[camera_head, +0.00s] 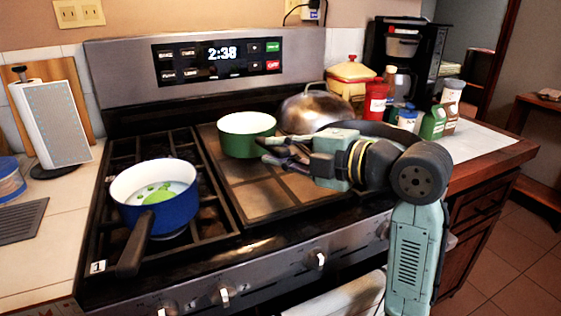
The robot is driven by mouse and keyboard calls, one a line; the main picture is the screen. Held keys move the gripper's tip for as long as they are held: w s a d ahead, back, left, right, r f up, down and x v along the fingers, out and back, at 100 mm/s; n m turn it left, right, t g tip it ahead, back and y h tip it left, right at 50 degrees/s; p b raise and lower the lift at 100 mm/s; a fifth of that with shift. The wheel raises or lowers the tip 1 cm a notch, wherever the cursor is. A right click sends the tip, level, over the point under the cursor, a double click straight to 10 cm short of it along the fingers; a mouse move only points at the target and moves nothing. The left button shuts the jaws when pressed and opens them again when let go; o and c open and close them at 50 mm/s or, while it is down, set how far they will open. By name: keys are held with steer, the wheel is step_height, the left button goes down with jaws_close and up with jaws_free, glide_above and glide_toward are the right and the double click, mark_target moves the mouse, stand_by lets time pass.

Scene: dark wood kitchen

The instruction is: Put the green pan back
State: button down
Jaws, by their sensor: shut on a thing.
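My gripper (272,152) reaches in from the right, at the pan's right front side. It is shut on the pan, apparently at its handle, which the fingers mostly hide.
A blue pan (178,207) with green contents stands on the left burners, its dark handle pointing forward. A shiny metal dome (315,110) is behind my gripper. Bottles, a red jar (376,97) and a coffee maker (412,55) crowd the right counter.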

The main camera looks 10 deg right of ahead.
steer(key=shift+f+p, duration=0.35)
steer(key=shift+f, duration=1.45)
steer(key=c, duration=1.6)
jaws_free()
steer(key=shift+r, duration=0.2)
steer(key=b+v, duration=0.3)
steer(key=v, duration=0.9)
